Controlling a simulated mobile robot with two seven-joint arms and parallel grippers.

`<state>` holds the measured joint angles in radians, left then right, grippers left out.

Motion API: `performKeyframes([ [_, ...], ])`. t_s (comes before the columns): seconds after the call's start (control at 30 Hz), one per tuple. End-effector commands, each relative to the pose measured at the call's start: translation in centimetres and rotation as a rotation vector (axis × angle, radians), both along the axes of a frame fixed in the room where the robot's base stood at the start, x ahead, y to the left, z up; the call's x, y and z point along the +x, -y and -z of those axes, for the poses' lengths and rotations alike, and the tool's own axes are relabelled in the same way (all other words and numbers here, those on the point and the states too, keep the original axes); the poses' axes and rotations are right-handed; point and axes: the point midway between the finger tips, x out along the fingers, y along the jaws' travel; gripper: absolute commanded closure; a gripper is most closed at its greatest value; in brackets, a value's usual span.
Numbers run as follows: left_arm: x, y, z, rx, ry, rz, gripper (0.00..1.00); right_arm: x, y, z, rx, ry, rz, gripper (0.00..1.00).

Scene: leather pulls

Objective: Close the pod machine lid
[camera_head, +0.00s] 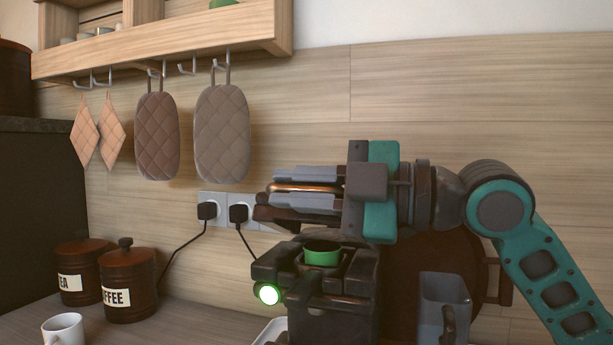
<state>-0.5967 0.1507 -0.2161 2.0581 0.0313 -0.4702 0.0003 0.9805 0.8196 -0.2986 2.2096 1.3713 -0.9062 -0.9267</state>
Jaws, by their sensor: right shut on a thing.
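The dark pod machine (330,310) stands on the counter at the lower middle, with a lit green button on its front left. A green pod (322,257) sits in its open top. My right gripper (300,189) comes in from the right above the machine, fingers pointing left. It is shut on a copper-coloured bar that shows between its fingers, apparently the lid handle. Dark parts of what looks like the raised lid (272,216) show below and left of the fingers; the gripper hides most of it. My left gripper is not in view.
Tea and coffee canisters (127,285) and a white mug (63,329) stand at the left. A grey jug (443,305) stands right of the machine, before a round brown board (410,268). Plugs with cords are behind; mitts (222,135) hang above.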

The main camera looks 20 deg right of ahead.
Motion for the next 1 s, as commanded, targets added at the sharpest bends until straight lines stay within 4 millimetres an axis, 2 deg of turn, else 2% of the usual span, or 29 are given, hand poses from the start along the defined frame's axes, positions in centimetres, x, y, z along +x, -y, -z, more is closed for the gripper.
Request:
performKeyframes([
  [0.03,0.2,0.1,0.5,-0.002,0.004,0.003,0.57,-0.3,-0.2,1.2,-0.029,0.032,0.000,1.00],
  [0.1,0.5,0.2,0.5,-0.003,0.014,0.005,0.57,-0.6,-0.5,2.1,-0.066,0.080,0.001,1.00],
  [0.43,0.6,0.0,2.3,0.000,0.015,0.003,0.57,-1.3,-1.0,5.5,-0.189,0.242,0.001,1.00],
  [0.7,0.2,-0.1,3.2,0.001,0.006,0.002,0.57,-1.3,-1.0,6.9,-0.180,0.233,-0.002,1.00],
  [1.0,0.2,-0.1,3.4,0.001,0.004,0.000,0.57,-1.4,-1.1,7.2,-0.181,0.232,-0.003,1.00],
])
